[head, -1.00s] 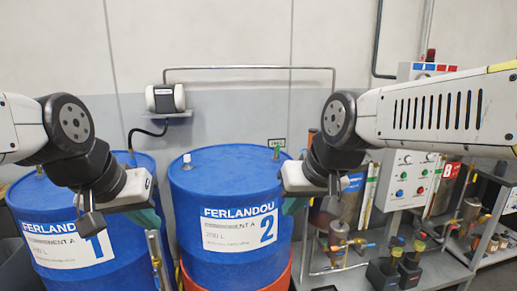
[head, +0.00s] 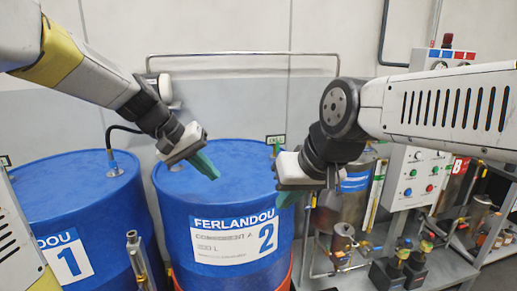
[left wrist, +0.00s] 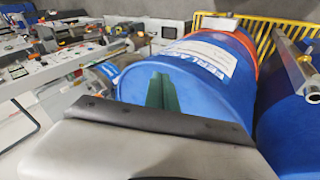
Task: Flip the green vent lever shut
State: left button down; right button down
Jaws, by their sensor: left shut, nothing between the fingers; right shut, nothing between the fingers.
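The small green vent lever (head: 277,149) stands upright at the back right of the top of blue drum 2 (head: 178,215), just left of my right gripper. My left gripper (head: 212,174) is shut and empty, with its teal fingers over the top of drum 2, left of the lever and apart from it. Its fingers (left wrist: 162,92) also show in the left wrist view against the blue drum; the lever cannot be made out there. My right gripper (head: 287,198) is shut and empty, pointing down at the right edge of drum 2.
Blue drum 1 (head: 80,195) stands at the left, with a metal pipe (head: 137,258) between the drums. A control panel (head: 412,177) and pump bench with canisters stand at the right. A wall rail (head: 240,54) runs behind. The middle of drum 2's top is mostly clear.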

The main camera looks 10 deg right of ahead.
aim_at(278, 148)
pick_arm(q)
jog(key=w+d+f+n+h, duration=0.1)
jog(key=w+d+f+h, duration=0.1)
jog(key=w, duration=0.6)
jog(key=w+d+f+n+t+h, duration=0.1)
jog(key=w+d+f+n+h, duration=0.1)
jog(key=w+h, duration=0.3)
jog(key=w+d+f+n+h, duration=0.1)
jog(key=w+d+f+h, duration=0.2)
jog(key=w, duration=0.9)
jog(key=shift+w+d+f+t+h, duration=0.3)
jog(key=shift+w+d+h, duration=0.1)
jog(key=shift+d, duration=0.2)
jog(key=shift+r, duration=0.1)
jog(key=x, duration=1.4)
